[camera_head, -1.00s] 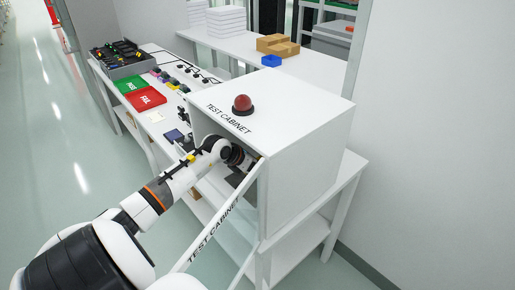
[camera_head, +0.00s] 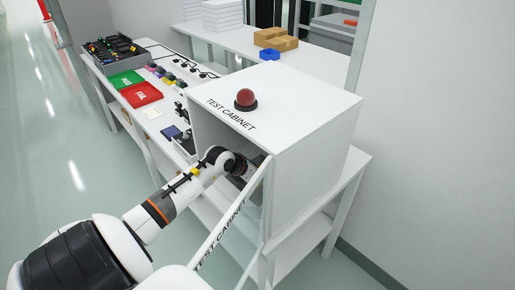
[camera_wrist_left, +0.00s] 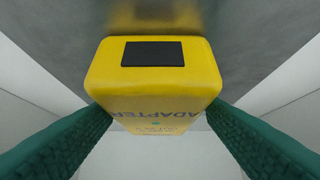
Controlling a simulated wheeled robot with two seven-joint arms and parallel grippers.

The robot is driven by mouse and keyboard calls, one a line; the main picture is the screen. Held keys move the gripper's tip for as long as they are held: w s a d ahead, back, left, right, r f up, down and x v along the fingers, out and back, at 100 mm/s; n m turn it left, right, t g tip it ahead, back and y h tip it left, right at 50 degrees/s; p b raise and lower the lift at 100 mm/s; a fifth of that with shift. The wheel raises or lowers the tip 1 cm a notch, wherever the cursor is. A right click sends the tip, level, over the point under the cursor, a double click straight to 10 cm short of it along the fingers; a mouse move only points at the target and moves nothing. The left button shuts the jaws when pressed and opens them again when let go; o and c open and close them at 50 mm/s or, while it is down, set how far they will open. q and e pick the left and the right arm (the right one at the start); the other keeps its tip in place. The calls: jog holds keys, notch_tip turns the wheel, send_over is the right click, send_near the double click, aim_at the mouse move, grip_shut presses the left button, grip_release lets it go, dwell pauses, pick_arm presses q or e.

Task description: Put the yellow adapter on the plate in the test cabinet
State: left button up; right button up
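The yellow adapter (camera_wrist_left: 153,90) fills the middle of the left wrist view, with a dark rectangle on its face and the word ADAPTER on its lower side. The green fingers of my left gripper (camera_wrist_left: 158,125) touch it on both sides. A grey metal surface (camera_wrist_left: 45,30), seemingly the plate, lies just beyond and carries a yellow reflection; I cannot tell whether the adapter touches it. In the head view my left arm reaches into the open test cabinet (camera_head: 310,130), whose walls hide the gripper and adapter. My right gripper is not in view.
The open cabinet door (camera_head: 222,237) stands close beside my arm. A red dome lamp (camera_head: 246,98) is on the cabinet top. On the bench to the left are a green PASS mat (camera_head: 125,79), a red FAIL mat (camera_head: 142,95) and a parts tray (camera_head: 115,58).

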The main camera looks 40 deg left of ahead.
pick_arm(q)
jog(key=shift+o, duration=0.3)
jog(key=shift+s+r, duration=0.1)
jog(key=shift+r, duration=0.25)
jog(key=v, duration=1.1)
jog(key=shift+s+r+b, duration=0.2)
jog(key=shift+r+b, duration=0.05)
jog(key=shift+b, duration=0.05)
